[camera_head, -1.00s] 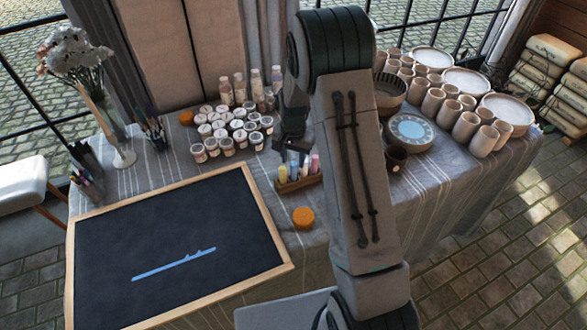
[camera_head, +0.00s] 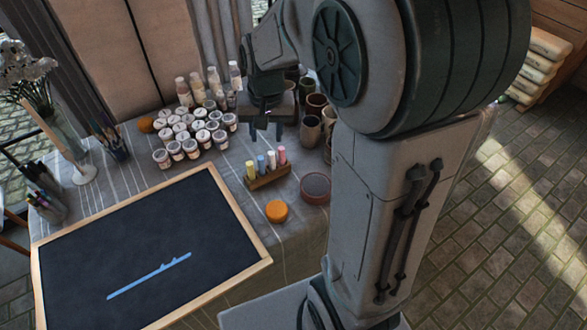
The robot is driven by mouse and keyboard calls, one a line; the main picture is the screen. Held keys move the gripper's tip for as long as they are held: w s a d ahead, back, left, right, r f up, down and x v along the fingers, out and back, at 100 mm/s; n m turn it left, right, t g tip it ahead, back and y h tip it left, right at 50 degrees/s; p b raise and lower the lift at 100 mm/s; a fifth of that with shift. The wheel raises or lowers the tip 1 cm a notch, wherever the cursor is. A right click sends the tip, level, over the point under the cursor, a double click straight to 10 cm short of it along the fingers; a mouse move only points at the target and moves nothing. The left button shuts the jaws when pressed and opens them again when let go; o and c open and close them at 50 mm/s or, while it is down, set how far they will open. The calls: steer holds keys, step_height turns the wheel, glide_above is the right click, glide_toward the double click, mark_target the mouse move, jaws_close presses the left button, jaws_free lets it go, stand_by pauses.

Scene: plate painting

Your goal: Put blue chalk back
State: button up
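The blue chalk (camera_head: 261,164) stands upright in a small wooden holder (camera_head: 268,181), between a yellow chalk (camera_head: 250,169) and a pink one (camera_head: 271,160). Another pink chalk (camera_head: 282,156) stands at the holder's right end. My gripper (camera_head: 266,133) is above and behind the holder in the picture, pointing down. Its two fingers are apart, with nothing visible between them, and it appears clear of the chalks. A blackboard (camera_head: 130,235) with a wooden frame lies at the front left and bears a blue chalk line (camera_head: 150,275).
An orange round sponge (camera_head: 277,211) and a dark round bowl (camera_head: 315,188) sit close to the holder. Several paint jars (camera_head: 190,148) stand behind left. Cups (camera_head: 311,130) stand to the right, partly hidden by my arm. Flowers and brush pots stand at far left.

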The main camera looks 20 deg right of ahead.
steer(key=s+r+n+t, duration=0.1)
steer(key=s+r+n, duration=0.3)
steer(key=s, duration=1.2)
steer(key=shift+s+d+t, duration=0.15)
steer(key=shift+t, duration=0.25)
steer(key=shift+r, duration=0.1)
